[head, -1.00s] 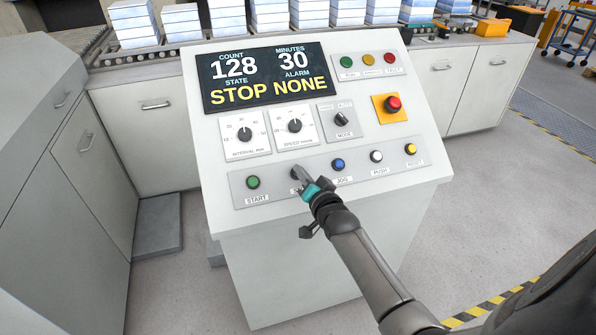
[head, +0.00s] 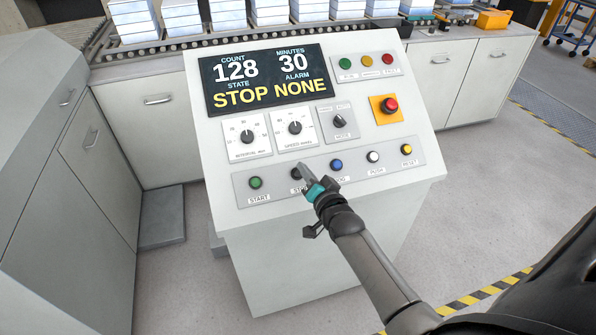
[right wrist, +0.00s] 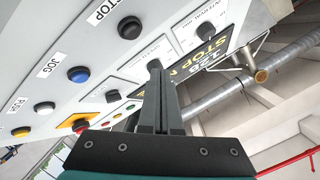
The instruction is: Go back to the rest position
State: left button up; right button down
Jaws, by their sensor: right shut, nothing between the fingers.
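My right gripper (head: 306,178) is shut and empty in front of the console's lower button row. In the head view its tip overlaps the area by the black STOP button (head: 296,173) and partly covers its label. In the right wrist view the shut fingers (right wrist: 157,95) point up past the panel, and the black STOP button (right wrist: 130,28) stands clear to their left, with a gap. The console (head: 210,150) display (head: 265,78) reads count 128, minutes 30, state STOP, alarm NONE. My left gripper is not in view.
The button row also holds a green START (head: 256,183), a blue JOG (head: 336,165), a white PUSH (head: 373,157) and a yellow RESET button (head: 406,149). A red emergency button (head: 390,105) sits above. Cabinets and a roller conveyor stand behind; open floor (head: 500,200) lies to the right.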

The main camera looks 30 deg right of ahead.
dwell(0.5)
jog(key=s+a+f+n+g+y+b, duration=0.1)
jog(key=s+a+f+n+g+b, duration=0.15)
jog(key=s+f, duration=0.6)
jog(key=s+a+f+n+g+b, duration=0.2)
jog(key=s+a+f+g, duration=0.15)
jog(key=f, duration=1.05)
jog(key=s+a+f+n+g+y+b, duration=0.1)
jog(key=s+a+f+n+g+b, duration=0.1)
jog(key=s+f, duration=0.7)
jog(key=s+a+f+n+g+b, duration=0.2)
jog(key=s+f, duration=0.6)
jog(key=s, duration=0.5)
jog(key=s+a+f+n+g+b, duration=0.2)
jog(key=s+f+n+g, duration=0.2)
jog(key=s+f, duration=0.5)
jog(key=s+g, duration=0.1)
jog(key=s, duration=0.2)
jog(key=shift+s+a+y, duration=0.25)
jog(key=shift+s+y, duration=0.05)
jog(key=shift+s, duration=0.1)
jog(key=shift+f, duration=0.1)
